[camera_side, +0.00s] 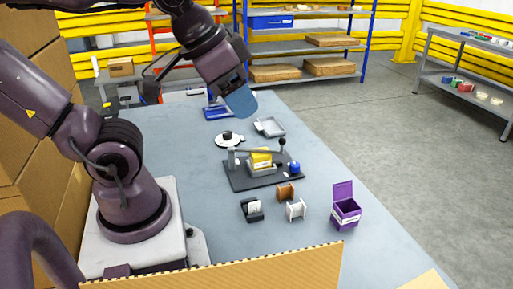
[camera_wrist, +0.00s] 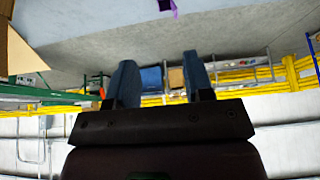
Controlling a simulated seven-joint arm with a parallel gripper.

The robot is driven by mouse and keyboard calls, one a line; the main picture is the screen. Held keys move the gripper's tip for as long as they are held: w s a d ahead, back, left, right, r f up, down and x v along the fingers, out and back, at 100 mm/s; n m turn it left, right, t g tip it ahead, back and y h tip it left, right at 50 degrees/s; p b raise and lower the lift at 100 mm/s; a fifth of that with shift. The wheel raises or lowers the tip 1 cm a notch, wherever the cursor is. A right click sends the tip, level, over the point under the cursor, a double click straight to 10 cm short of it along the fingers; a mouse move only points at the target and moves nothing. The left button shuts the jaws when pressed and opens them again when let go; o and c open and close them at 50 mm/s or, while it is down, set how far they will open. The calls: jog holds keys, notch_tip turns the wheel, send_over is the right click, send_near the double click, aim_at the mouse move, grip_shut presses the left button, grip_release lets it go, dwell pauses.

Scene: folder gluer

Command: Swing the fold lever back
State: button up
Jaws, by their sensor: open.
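The folder gluer (camera_side: 235,180) is a dark base plate on the table, carrying a grey block with a yellow piece (camera_side: 261,157). The fold lever (camera_side: 282,145) is a grey bar running across the device, with a black ball knob at its right end. A blue part (camera_side: 295,167) sits at the plate's right side. My gripper (camera_side: 241,102) is above and behind the device, clear of it, with its blue fingers angled down. In the wrist view my gripper (camera_wrist: 160,78) has its fingers apart with nothing between them. The lever is not visible there.
A purple open-lidded box (camera_side: 346,212), a white spool (camera_side: 296,210), a brown spool (camera_side: 285,192) and a black holder (camera_side: 252,209) stand in front. A white round part (camera_side: 230,140) and a grey tray (camera_side: 269,126) lie behind. Cardboard (camera_side: 220,272) edges the foreground.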

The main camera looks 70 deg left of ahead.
jog(key=shift+o, duration=0.3)
jog(key=g, duration=0.6)
send_over(282, 142)
jog(key=a, duration=0.1)
jog(key=f, duration=1.4)
jog(key=shift+w+f, duration=0.25)
jog(key=shift+f, duration=0.15)
notch_tip(282, 142, down, 12)
jog(key=shift+f, duration=0.2)
